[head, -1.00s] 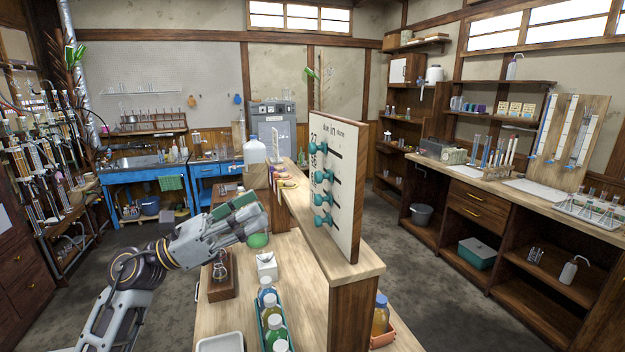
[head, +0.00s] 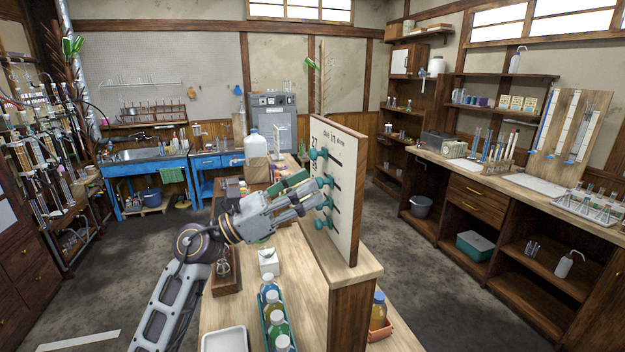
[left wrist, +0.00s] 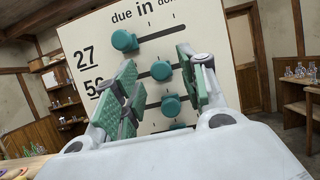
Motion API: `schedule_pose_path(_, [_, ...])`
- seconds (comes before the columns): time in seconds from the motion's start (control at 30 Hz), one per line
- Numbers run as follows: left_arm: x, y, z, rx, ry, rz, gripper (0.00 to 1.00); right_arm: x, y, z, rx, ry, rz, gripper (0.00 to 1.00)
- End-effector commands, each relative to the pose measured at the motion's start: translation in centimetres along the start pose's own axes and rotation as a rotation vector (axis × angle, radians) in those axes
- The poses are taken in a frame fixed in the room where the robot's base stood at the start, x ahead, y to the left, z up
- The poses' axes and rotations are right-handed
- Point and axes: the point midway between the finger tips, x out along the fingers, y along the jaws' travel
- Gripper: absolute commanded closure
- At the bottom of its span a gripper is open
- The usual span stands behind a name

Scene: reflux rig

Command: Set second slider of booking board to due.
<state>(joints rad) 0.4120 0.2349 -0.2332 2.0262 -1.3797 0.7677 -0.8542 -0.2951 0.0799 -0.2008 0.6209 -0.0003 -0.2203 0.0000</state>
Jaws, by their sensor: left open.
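The booking board (head: 345,190) stands upright on the bench, its face toward my left arm. In the left wrist view the board (left wrist: 85,60) has columns marked due, in and done. Its first slider (left wrist: 125,40) sits under due. The second slider (left wrist: 160,70) sits further right, near the middle of its slot. The third slider (left wrist: 171,105) also looks near the middle; the fourth is partly hidden. My left gripper (head: 312,197) is open close to the board. In the left wrist view its fingers (left wrist: 160,88) lie either side of the second slider; contact is not clear.
Below my left arm, a rack of capped bottles (head: 274,318), a white tray (head: 225,340) and a small white box (head: 268,262) are on the bench. An amber bottle (head: 378,312) is beyond the board. The floor to the right is clear.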

Motion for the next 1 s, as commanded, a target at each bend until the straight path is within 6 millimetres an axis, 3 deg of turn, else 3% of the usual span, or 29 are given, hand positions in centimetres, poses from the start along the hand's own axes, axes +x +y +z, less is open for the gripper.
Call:
schedule_pose_path(0.2, [1.8,0.0,0.1,-0.001,-0.001,0.001,0.58,-0.7,-1.1,0.7,0.002,-0.009,-0.012,0.23])
schedule_pose_path(0.6, [2.2,0.0,0.0,-0.001,0.0,0.001,0.58,-0.8,0.0,0.5,0.001,-0.006,0.0,0.23])
schedule_pose_path(0.93, [2.2,0.0,0.0,-0.001,0.0,0.0,0.99,-0.8,0.4,0.5,0.001,-0.006,0.004,0.23])
schedule_pose_path(1.0, [2.2,0.0,0.0,-0.001,0.0,0.001,1.0,-0.8,0.4,0.5,0.001,-0.006,0.004,0.23])
